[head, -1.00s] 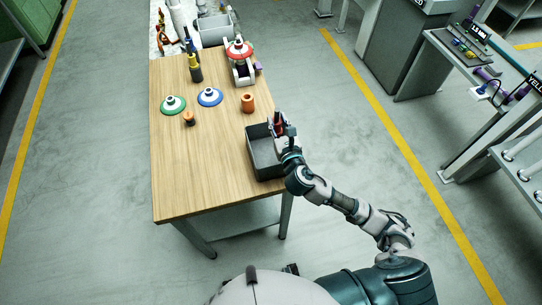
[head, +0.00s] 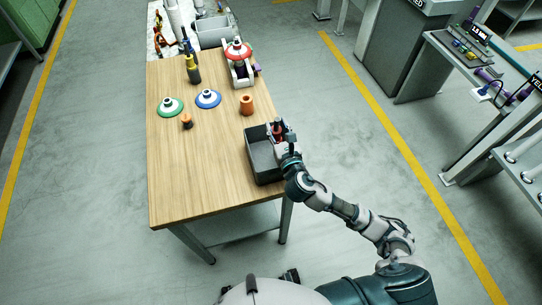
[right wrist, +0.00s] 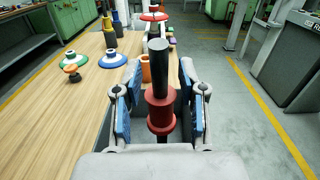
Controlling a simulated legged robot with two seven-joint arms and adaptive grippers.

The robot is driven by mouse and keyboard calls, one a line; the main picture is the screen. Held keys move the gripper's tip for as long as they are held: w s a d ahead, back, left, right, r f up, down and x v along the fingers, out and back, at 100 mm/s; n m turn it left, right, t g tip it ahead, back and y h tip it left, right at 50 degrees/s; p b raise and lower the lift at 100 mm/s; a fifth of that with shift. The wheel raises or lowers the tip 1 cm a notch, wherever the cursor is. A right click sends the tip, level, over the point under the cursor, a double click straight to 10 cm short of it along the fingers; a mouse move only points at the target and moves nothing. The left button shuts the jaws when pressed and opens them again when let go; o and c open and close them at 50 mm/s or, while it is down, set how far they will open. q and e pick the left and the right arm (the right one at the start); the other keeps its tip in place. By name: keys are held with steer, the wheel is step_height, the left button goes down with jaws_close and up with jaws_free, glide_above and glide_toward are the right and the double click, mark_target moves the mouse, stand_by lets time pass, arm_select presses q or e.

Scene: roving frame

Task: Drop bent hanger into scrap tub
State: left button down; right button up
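A grey open tub (head: 262,165) sits at the near right corner of the wooden table (head: 200,190). My right gripper (head: 282,138) is at the tub's right side. In the right wrist view its blue-padded fingers (right wrist: 159,110) stand apart, with narrow gaps beside a red flanged piece with a dark upright cylinder (right wrist: 160,105). That piece is upright between the fingers; its lower end is hidden by my palm. It also shows in the head view (head: 277,129). I cannot make out a bent hanger.
Green (head: 170,107) and blue (head: 208,98) flanged pieces, orange pieces (head: 247,105), a yellow-and-black tool (head: 193,72) and a red-topped stand (head: 239,62) occupy the table's far half. The left near tabletop is bare. A floor aisle runs to the right.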

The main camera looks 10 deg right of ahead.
steer(key=shift+o, duration=0.9)
